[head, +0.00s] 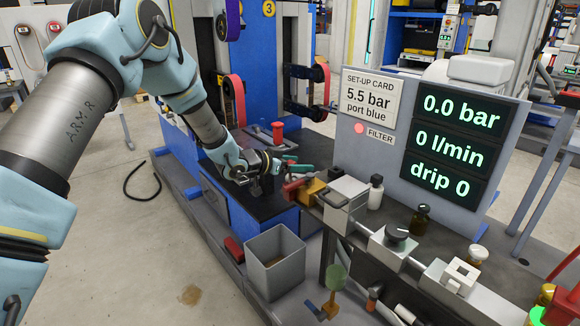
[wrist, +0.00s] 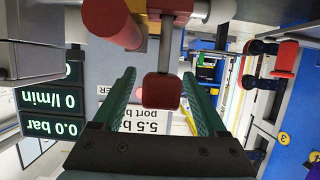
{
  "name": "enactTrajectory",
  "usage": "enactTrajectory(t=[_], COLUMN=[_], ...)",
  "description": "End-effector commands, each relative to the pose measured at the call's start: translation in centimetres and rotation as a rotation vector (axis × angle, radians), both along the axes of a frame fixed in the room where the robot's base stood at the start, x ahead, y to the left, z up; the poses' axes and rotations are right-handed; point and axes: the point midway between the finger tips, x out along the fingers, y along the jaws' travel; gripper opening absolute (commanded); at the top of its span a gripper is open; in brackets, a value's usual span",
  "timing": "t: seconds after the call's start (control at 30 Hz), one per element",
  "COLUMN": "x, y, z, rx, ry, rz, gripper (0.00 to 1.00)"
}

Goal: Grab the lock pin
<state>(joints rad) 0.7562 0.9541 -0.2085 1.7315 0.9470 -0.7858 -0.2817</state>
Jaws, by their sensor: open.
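My gripper (head: 300,168) is open and reaches over the near end of the bench fixture. In the wrist view its two green fingers (wrist: 160,78) stand apart. A red block-shaped head on a grey shaft (wrist: 162,90), which looks like the lock pin, shows between them. I cannot tell how deep it sits between the fingers, and no contact is visible. A red cylinder (wrist: 110,22) and a wider red block (wrist: 163,6) show just past the fingertips. In the head view a red part (head: 293,189) lies just below the gripper beside a brass block (head: 311,192).
A grey open bin (head: 275,260) stands below the fixture. A metal block (head: 345,200) and bottles (head: 375,192) sit to the right. The display panel (head: 440,130) rises behind them. A red knob (head: 277,131) stands behind my gripper.

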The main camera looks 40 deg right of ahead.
Motion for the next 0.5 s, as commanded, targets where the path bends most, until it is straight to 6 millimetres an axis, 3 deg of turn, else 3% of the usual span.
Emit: enactTrajectory(t=[0.2,0.5], x=[0.04,0.04], y=[-0.02,0.01], z=[-0.06,-0.05], rx=[0.0,0.001], ry=[0.0,0.0], rz=[0.001,0.001], gripper=[0.74,0.4])
